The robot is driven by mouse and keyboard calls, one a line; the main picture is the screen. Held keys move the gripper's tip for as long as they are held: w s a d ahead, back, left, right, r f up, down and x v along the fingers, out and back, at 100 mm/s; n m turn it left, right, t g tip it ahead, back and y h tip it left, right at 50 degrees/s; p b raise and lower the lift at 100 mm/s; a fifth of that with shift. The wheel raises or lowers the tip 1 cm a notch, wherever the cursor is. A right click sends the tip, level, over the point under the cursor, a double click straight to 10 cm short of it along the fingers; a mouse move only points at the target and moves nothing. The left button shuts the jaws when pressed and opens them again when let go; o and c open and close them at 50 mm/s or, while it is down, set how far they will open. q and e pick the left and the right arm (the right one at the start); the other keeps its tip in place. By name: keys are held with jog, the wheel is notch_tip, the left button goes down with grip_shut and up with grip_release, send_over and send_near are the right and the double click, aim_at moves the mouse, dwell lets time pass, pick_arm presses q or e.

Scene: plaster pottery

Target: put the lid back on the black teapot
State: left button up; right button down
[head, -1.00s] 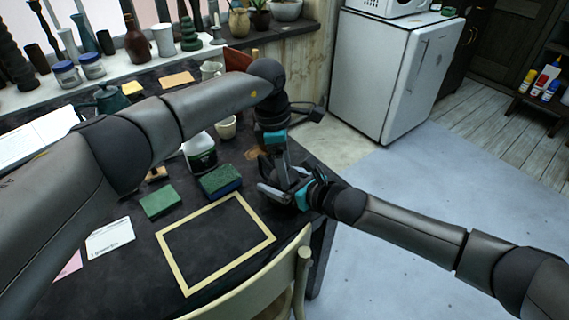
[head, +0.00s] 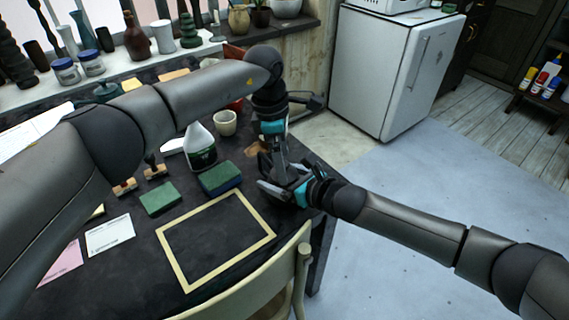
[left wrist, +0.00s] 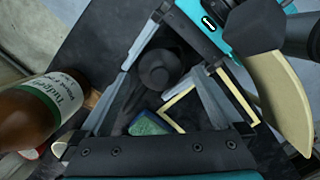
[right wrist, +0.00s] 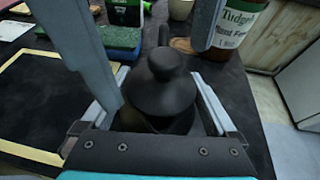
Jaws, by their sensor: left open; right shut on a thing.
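The black teapot (right wrist: 150,127) stands near the table's right edge; in the head view the grippers mostly hide it. Its black lid (right wrist: 163,88), conical with a round knob, is on top of the pot in the right wrist view. The lid also shows from above in the left wrist view (left wrist: 160,70). I cannot tell whether it is fully seated. My right gripper (head: 283,188) comes in low from the right and is shut on the teapot. My left gripper (head: 277,168) points down from above, open, with a finger on each side of the lid.
Green sponges (head: 160,198) and a yellow frame (head: 262,237) lie left of the grippers. A brown labelled bottle (left wrist: 35,110) is close by. A chair (head: 275,275) stands at the front edge.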

pick_arm(q)
notch_tip(320, 180, up, 10)
jog(key=a, duration=0.1)
jog(key=shift+a, duration=0.2)
pick_arm(e)
jog(key=shift+d, duration=0.1)
pick_arm(q)
jog(key=shift+f, duration=0.1)
pick_arm(e)
grip_release()
pick_arm(q)
jog(key=shift+w, duration=0.1)
jog(key=shift+r+p, duration=2.1)
jog(key=shift+p, duration=0.05)
pick_arm(e)
jog(key=v, duration=1.5)
jog(key=shift+r, duration=0.15)
